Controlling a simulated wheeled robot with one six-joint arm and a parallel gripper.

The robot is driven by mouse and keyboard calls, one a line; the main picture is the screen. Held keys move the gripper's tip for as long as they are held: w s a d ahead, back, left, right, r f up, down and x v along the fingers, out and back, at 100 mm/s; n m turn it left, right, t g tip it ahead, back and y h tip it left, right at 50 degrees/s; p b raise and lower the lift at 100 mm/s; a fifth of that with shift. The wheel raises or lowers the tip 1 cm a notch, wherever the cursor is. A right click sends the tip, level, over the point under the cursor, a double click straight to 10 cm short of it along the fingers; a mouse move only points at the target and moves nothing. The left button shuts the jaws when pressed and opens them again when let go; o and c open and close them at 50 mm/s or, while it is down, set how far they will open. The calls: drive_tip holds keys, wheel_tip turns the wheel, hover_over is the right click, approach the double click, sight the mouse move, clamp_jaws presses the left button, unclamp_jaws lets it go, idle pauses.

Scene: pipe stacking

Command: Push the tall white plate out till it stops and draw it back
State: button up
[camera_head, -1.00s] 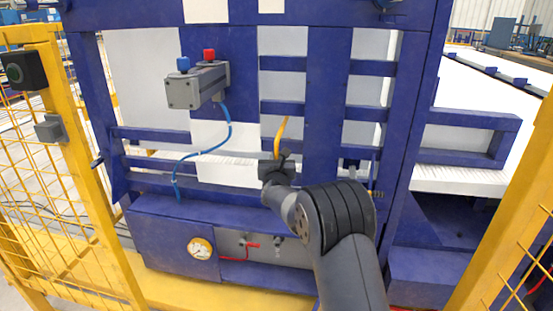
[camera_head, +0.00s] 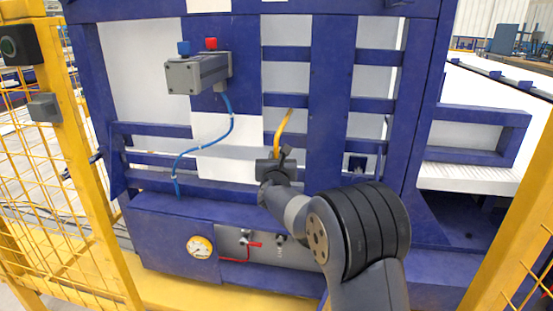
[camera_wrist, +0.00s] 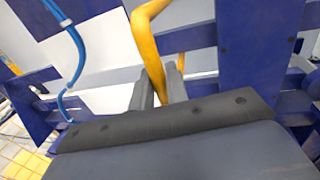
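White plate surfaces show behind the blue frame: a large one at the left (camera_head: 130,75), a lower middle one (camera_head: 228,158) and a narrow one at the right (camera_head: 374,85). The blue bars hide parts of them, so their full outlines are unclear. My gripper (camera_head: 279,158) is in front of the middle of the frame. In the wrist view its two fingers (camera_wrist: 160,92) stand on either side of a bent yellow bar (camera_wrist: 147,42). The bar also rises above the gripper in the head view (camera_head: 283,125). Whether the fingers press on it is unclear.
A grey cylinder (camera_head: 190,75) with red and blue caps sticks out at the upper left. A blue hose (camera_head: 231,118) hangs from it. A gauge (camera_head: 200,247) and red-handled valve (camera_head: 248,244) are below. Yellow fence posts (camera_head: 88,165) flank the frame.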

drive_tip(key=o, duration=0.3)
drive_tip(key=shift+s+a, duration=0.1)
drive_tip(key=shift+s, duration=0.1)
drive_tip(key=shift+o, duration=0.2)
drive_tip(key=shift+s, duration=0.1)
drive_tip(key=s, duration=1)
drive_tip(key=shift+s, duration=0.3)
drive_tip(key=shift+w+r, duration=0.1)
drive_tip(key=shift+w, duration=5.55)
drive_tip(key=shift+s, duration=0.1)
